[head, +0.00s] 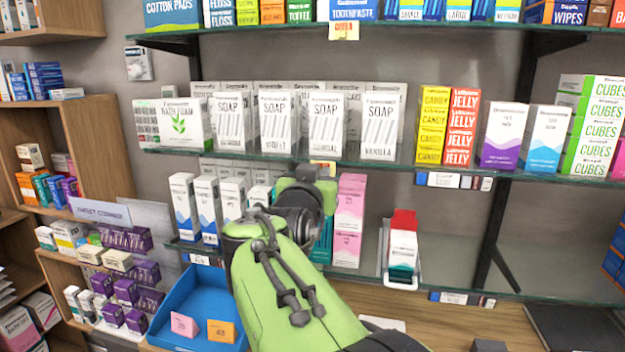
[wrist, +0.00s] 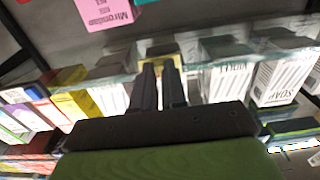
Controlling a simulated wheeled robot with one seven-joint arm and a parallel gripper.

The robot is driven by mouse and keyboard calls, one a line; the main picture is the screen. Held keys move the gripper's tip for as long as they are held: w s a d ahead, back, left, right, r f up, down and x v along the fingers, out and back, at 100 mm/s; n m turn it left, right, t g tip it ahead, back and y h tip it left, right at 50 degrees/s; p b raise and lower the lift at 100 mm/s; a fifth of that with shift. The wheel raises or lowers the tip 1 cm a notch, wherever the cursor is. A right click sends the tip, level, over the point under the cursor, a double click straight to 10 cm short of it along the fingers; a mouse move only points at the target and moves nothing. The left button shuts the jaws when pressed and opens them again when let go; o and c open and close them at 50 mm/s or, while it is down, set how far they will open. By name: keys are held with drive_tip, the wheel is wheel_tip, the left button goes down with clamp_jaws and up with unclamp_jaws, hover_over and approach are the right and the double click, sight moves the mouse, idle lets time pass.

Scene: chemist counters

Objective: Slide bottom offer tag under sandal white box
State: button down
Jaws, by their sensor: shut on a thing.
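The bottom offer tag (head: 322,167) is a small orange-yellow tag at the front edge of the middle shelf, just below the white soap boxes. My gripper (head: 316,174) is at it, and my arm partly hides this area. In the wrist view my gripper's dark fingers (wrist: 160,68) are close together and shut on the yellowish tag (wrist: 161,48). White soap boxes stand in a row on the shelf. One is the front box (head: 325,125) above the tag, and one at the right reads vanilla (head: 380,126). I cannot read clearly which box is sandal.
A second offer tag (head: 344,31) hangs on the top shelf edge. Pink boxes (head: 349,215) stand below, right of my gripper. Candy and jelly boxes (head: 448,125) stand right of the soaps. A blue tray (head: 190,305) is at lower left. The lower shelf has free room at right.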

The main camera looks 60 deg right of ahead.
drive_tip(key=c, duration=1.2)
unclamp_jaws()
drive_tip(key=shift+o, duration=0.2)
drive_tip(key=b+v, duration=0.2)
drive_tip(key=v, duration=1.3)
drive_tip(key=shift+a, duration=0.35)
drive_tip(key=shift+s, duration=0.1)
